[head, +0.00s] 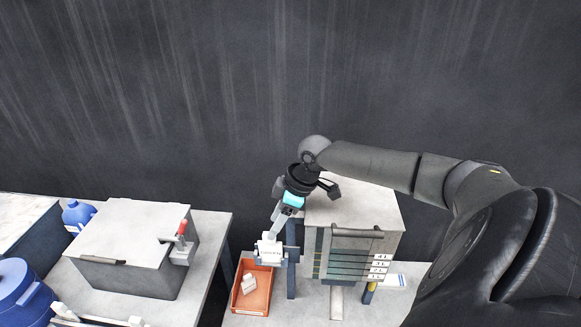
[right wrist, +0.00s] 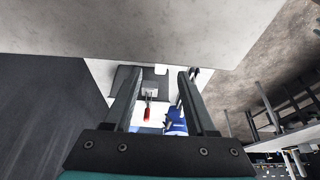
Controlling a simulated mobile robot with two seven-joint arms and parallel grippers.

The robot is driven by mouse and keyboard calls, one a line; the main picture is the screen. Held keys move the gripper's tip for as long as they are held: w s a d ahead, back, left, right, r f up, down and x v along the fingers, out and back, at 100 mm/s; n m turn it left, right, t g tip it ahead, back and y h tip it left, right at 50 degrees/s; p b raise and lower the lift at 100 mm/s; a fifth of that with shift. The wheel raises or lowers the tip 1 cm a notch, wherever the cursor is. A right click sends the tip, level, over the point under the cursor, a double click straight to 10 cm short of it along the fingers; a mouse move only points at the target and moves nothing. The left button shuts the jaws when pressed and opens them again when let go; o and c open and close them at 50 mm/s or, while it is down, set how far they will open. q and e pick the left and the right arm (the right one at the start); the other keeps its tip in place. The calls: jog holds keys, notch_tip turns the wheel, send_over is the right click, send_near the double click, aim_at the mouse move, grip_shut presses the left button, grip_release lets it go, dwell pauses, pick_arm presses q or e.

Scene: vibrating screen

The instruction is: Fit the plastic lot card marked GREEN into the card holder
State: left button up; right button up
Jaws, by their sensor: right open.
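My right gripper (head: 279,221) reaches in from the right and points down and left, in front of the grey cabinet's left side. In the right wrist view its two dark fingers (right wrist: 160,73) stand apart with nothing held between them. Just below it in the head view is a white block (head: 270,252) with small dark lettering that I cannot read. I cannot tell whether this is the card holder or carries a card. No card marked GREEN can be made out. My left gripper is not in view.
An orange bin (head: 264,296) with white pieces (head: 248,283) stands below. The grey cabinet (head: 355,212) has several stacked labelled layers. A lidded box (head: 130,235) with a red-handled latch (head: 182,229) and a blue container (head: 22,290) are at left.

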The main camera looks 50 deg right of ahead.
jog(key=p+v, duration=0.1)
jog(key=v, duration=1)
jog(key=shift+r, duration=0.1)
dwell(0.5)
